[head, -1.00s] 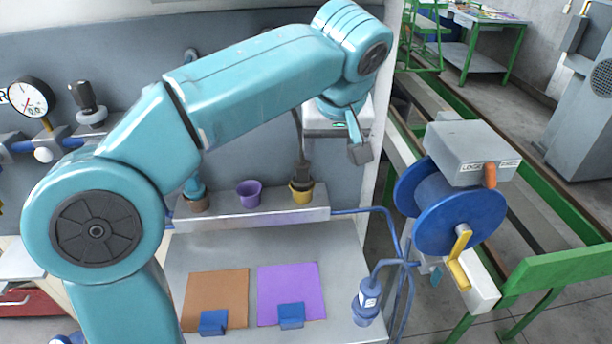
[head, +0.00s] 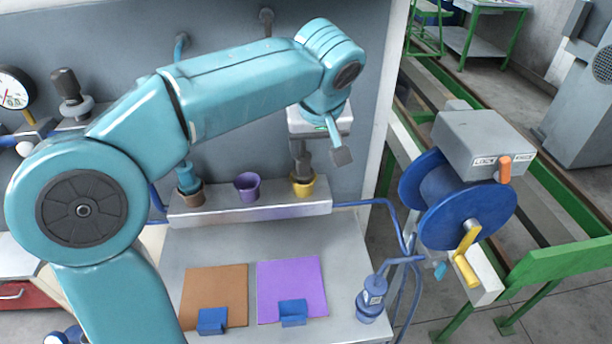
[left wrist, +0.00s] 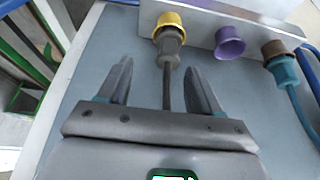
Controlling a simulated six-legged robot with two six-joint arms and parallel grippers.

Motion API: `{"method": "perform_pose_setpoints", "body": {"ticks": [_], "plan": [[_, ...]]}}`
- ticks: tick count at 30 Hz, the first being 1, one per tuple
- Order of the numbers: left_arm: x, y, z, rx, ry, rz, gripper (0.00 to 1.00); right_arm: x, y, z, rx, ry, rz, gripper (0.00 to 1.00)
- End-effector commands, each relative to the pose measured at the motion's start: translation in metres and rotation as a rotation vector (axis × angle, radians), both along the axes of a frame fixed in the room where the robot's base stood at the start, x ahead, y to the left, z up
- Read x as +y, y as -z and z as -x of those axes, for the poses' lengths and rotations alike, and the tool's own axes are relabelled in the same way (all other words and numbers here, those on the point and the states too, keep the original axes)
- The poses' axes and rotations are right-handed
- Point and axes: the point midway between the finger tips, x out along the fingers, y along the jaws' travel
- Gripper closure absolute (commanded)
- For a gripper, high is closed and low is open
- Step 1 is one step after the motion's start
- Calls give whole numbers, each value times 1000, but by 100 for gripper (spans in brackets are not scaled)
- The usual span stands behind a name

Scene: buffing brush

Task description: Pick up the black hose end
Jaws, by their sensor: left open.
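The black hose end (head: 304,163), a dark grey fitting, stands upright in the yellow cup (head: 303,186) at the right of the grey ledge. In the left wrist view the hose end (left wrist: 169,45) shows in the yellow cup's mouth, its dark hose running back between my fingers. My left gripper (head: 320,150) is above and close to it in the head view; one finger shows and the other is hard to make out. In the left wrist view the gripper (left wrist: 158,70) is open, its fingers on either side of the hose, apart from it. My right gripper is not in view.
A purple cup (head: 247,187) is empty, and a brown cup (head: 190,199) holds a teal hose end (head: 188,178). Brown and purple mats lie below. A blue bottle-shaped fitting (head: 371,300) is at the panel's right edge. A blue reel (head: 465,200) stands right.

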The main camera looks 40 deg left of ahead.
Motion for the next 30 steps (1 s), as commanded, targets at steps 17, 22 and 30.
{"method": "perform_pose_setpoints", "body": {"ticks": [17, 22, 30], "plan": [[38, 65, -18, 3, -2, 0, 36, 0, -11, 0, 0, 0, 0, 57], [41, 75, -22, 0, -1, 0, 36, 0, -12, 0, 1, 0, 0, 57], [41, 75, -22, -2, -1, 0, 65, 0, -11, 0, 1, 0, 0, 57]]}}
